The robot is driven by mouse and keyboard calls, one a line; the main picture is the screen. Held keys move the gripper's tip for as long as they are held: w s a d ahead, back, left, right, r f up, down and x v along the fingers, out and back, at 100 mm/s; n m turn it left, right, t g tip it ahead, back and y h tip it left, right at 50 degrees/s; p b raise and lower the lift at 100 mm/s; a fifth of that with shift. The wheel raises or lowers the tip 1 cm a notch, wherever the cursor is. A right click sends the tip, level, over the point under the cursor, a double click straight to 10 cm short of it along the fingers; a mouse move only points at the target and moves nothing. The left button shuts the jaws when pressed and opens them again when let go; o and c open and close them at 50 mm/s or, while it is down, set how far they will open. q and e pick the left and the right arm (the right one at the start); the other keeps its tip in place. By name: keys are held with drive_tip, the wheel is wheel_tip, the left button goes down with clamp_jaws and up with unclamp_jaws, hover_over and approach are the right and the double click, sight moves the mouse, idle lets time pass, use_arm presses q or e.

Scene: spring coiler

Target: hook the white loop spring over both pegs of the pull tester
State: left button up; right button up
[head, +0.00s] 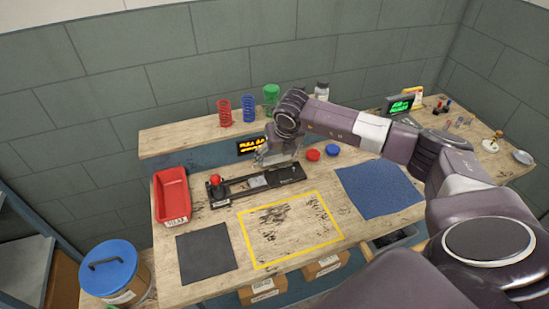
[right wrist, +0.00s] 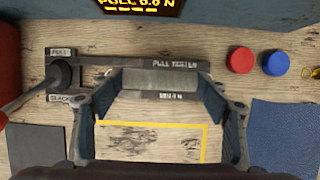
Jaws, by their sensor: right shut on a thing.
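The pull tester (head: 285,177) is a long black base near the back of the bench. In the right wrist view its dark bar (right wrist: 85,66) lies below my right gripper (right wrist: 160,86). That gripper's fingers are spread and hold a pale grey-white piece, seemingly the white loop spring (right wrist: 160,77), across their tips. The spring's coils are too small to make out. In the head view the right gripper (head: 266,157) is over the middle of the tester. The pegs cannot be told apart; spring and fingers cover part of the tester. My left gripper is not in view.
A lever with a red knob (head: 215,180) stands at the tester's left end. A red bin (head: 172,195) is left of it. Red (head: 313,155) and blue (head: 333,149) round pieces lie to the right. A display (head: 250,146) stands behind. The yellow-outlined area in front is clear.

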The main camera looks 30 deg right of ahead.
drive_tip(key=shift+f, duration=0.2)
drive_tip(key=shift+f+b, duration=1.05)
drive_tip(key=shift+f, duration=0.95)
drive_tip(key=shift+f+b, duration=0.95)
drive_tip(key=shift+f, duration=0.1)
drive_tip(key=o, duration=1.2)
drive_tip(key=shift+o, duration=0.2)
drive_tip(key=shift+r, duration=0.1)
drive_tip(key=v, duration=1.1)
drive_tip(key=shift+s+r, duration=0.3)
drive_tip(key=shift+r, duration=0.05)
